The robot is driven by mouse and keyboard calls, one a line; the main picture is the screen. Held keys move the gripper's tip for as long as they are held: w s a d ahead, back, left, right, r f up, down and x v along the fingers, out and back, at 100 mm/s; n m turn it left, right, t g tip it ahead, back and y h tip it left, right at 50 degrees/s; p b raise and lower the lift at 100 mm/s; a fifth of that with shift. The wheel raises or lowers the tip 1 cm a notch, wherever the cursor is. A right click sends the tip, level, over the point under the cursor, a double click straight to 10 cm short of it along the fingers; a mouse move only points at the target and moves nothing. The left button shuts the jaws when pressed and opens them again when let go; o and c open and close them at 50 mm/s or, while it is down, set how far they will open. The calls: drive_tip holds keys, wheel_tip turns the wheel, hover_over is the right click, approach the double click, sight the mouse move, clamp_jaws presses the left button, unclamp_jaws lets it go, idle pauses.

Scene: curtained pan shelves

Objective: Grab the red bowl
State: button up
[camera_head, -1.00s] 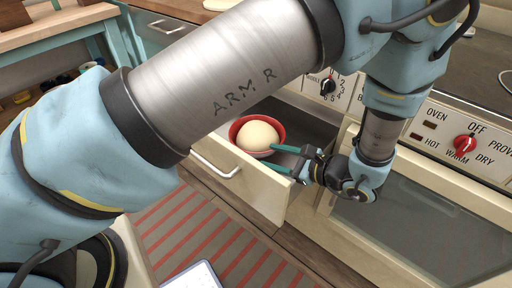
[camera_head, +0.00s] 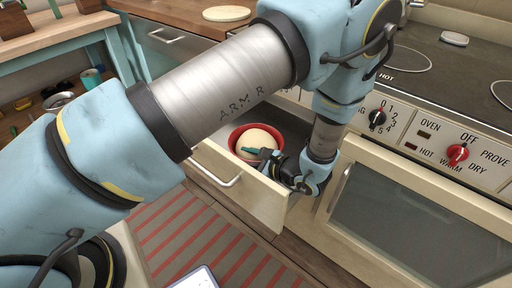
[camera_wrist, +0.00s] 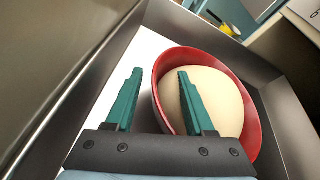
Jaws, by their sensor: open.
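The red bowl (camera_head: 236,133) sits in an open drawer (camera_head: 246,193) with a round cream dough-like ball (camera_head: 258,137) inside it. In the wrist view the bowl (camera_wrist: 251,132) fills the middle right, with the ball (camera_wrist: 222,100) in it. My gripper (camera_wrist: 158,75) is open, with two teal fingers. The left finger is outside the bowl over the white drawer floor. The right finger is over the bowl's inside, in front of the ball. The bowl's left rim lies between them. In the head view my gripper (camera_head: 258,153) is at the bowl's front right; contact is unclear.
The grey drawer walls (camera_wrist: 110,75) stand close around the bowl. The oven (camera_head: 420,215) with its knobs is at the right, below the hob (camera_head: 450,75). A striped rug (camera_head: 200,235) lies on the floor in front.

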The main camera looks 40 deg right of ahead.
clamp_jaws()
idle(0.4)
idle(1.0)
